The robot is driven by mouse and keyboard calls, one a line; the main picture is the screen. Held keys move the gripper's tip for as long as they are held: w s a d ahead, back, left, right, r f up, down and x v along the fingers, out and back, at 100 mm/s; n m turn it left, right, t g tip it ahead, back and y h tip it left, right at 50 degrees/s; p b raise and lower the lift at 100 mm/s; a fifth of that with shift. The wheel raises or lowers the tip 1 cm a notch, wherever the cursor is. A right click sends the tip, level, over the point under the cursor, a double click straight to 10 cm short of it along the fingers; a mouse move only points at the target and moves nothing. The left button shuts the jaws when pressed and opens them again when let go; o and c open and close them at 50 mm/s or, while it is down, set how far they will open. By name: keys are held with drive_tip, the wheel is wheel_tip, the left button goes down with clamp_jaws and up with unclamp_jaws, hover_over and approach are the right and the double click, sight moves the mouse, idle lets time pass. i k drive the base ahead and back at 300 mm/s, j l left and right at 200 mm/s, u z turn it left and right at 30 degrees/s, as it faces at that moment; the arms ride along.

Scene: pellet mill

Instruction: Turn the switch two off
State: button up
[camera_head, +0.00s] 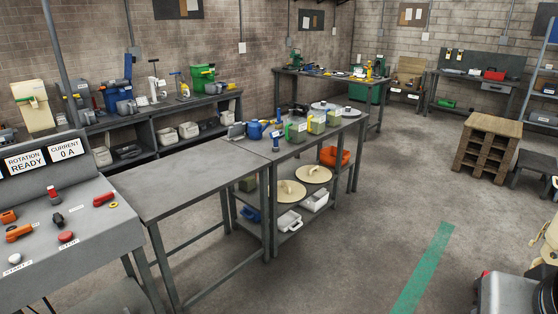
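A grey sloping control console (110,235) stands at the left edge. Its upright display panel reads ROTATION READY (26,162) and CURRENT 0 A (66,149). On the slope are two orange handles (18,233), a dark knob (57,219), a small red-and-dark control (52,193) and a red handle (103,199). A red button (66,237) sits above a STOP label, and a white button (14,259) is at the lower left. The small labels are too blurred to tell which control is switch two or its position. My gripper is not visible.
A bare grey table (180,175) adjoins the console's right side. Beyond it a bench (345,128) carries jugs and containers. A wooden pallet stack (488,145) stands at right. The floor around the green stripe (425,268) is mostly clear.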

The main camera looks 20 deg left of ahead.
sight(12, 235)
drive_tip(key=u, duration=2.7)
drive_tip(key=i, duration=0.5)
drive_tip(key=i+j+z, duration=0.1)
drive_tip(key=i, duration=0.4)
drive_tip(key=i+j, duration=0.15)
drive_tip(key=i, duration=0.35)
drive_tip(key=i+j+z, duration=0.1)
drive_tip(key=i, duration=0.4)
drive_tip(key=i+j, duration=0.15)
drive_tip(key=i, duration=0.35)
drive_tip(key=i+j+z, duration=0.1)
drive_tip(key=i, duration=0.4)
